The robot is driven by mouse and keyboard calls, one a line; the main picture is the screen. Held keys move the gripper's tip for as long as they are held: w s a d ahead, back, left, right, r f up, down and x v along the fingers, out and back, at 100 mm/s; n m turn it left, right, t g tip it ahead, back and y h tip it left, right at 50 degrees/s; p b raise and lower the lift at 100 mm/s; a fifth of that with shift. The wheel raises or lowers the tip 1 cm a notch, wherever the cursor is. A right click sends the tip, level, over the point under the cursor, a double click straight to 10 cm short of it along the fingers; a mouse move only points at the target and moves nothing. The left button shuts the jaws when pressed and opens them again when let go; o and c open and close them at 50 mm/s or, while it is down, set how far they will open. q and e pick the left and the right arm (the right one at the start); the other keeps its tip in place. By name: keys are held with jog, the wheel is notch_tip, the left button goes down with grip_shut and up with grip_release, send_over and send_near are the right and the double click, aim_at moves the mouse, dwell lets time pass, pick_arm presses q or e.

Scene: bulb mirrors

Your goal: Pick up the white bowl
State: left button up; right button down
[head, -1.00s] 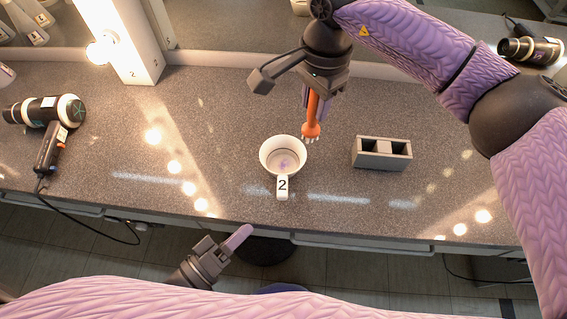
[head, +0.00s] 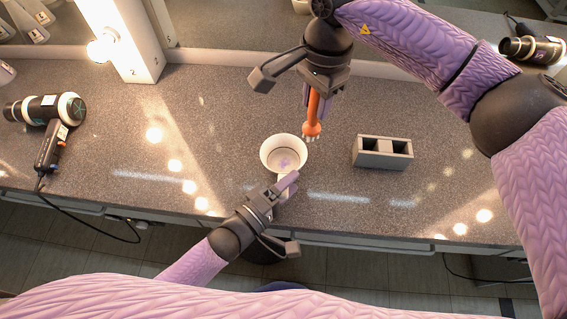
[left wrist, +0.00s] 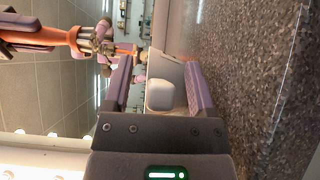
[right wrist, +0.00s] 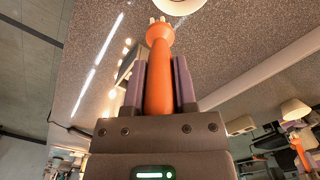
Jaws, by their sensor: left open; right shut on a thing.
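The white bowl (head: 272,146) stands upright on the speckled counter, its handle toward the counter's front edge. Its rim shows at the top of the right wrist view (right wrist: 185,4). My left gripper (head: 281,189) is open at the handle. In the left wrist view the pale handle end (left wrist: 160,95) shows between the two fingers, with the bowl (left wrist: 169,68) behind it; I cannot tell whether the fingers touch it. My right gripper (head: 317,93) is shut on an orange tool (head: 312,125) with pale prongs, held behind and right of the bowl. It also shows in the right wrist view (right wrist: 158,85).
A grey two-compartment holder (head: 382,158) stands right of the bowl. A hair dryer (head: 48,140) with a cord lies at the far left. A white post (head: 130,50) with a lit bulb (head: 103,49) stands at the back left. The counter between dryer and bowl is clear.

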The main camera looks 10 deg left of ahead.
pick_arm(q)
grip_shut()
dwell(0.4)
jog(key=shift+r, duration=0.55)
notch_tip(320, 180, up, 2)
jog(key=shift+r, duration=0.1)
jog(key=v, duration=1.7)
jog(key=x, duration=0.5)
jog(key=r+x, duration=0.1)
jog(key=x, duration=1.1)
jog(key=shift+r, duration=0.4)
